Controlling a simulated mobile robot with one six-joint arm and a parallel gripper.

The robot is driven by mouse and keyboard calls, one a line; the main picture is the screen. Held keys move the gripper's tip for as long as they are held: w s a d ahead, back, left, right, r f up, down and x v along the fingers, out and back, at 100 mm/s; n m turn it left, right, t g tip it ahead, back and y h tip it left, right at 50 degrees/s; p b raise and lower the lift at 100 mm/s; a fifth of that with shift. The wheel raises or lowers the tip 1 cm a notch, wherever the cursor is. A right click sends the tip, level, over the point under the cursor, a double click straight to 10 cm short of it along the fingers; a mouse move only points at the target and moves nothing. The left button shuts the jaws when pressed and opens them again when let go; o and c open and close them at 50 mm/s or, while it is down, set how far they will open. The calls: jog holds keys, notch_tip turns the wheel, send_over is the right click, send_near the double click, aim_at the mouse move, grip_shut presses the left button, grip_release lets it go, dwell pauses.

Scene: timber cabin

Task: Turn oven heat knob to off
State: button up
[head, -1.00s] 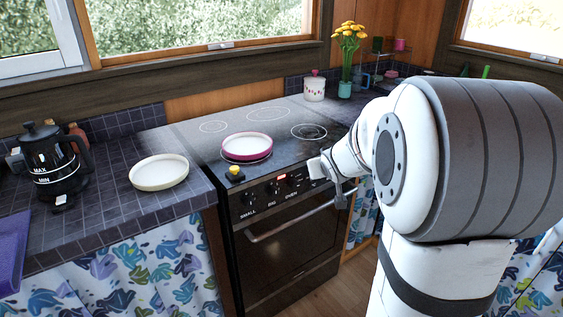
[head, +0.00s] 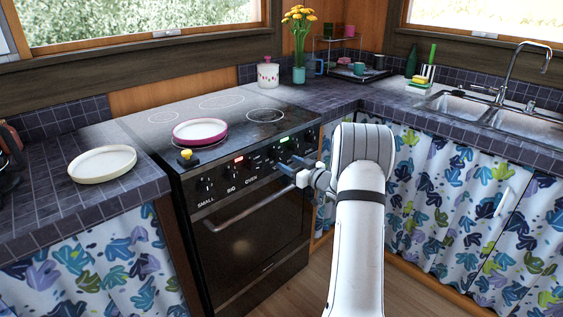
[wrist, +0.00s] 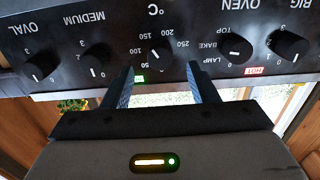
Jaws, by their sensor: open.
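The black oven's control panel (head: 253,165) carries a row of black knobs; a red light shows left of centre and a green light farther right. In the wrist view, which is upside down, the oven heat knob (wrist: 160,53), marked °C with 50 to 250 around it, sits in the middle. Its white mark is small and its exact setting is hard to read. My gripper (wrist: 160,68) is open and empty, with one finger on each side of this knob's place in that view. The gripper (head: 306,171) is in front of the panel's right part. Contact cannot be told.
The oven handle (head: 250,205) runs below the knobs, close to my gripper. A white plate (head: 102,163) lies on the left counter. Curtained cabinets stand on the right.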

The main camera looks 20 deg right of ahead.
aim_at(279, 157)
jog(key=shift+x, duration=2.25)
jog(key=shift+c, duration=0.2)
jog(key=c, duration=0.9)
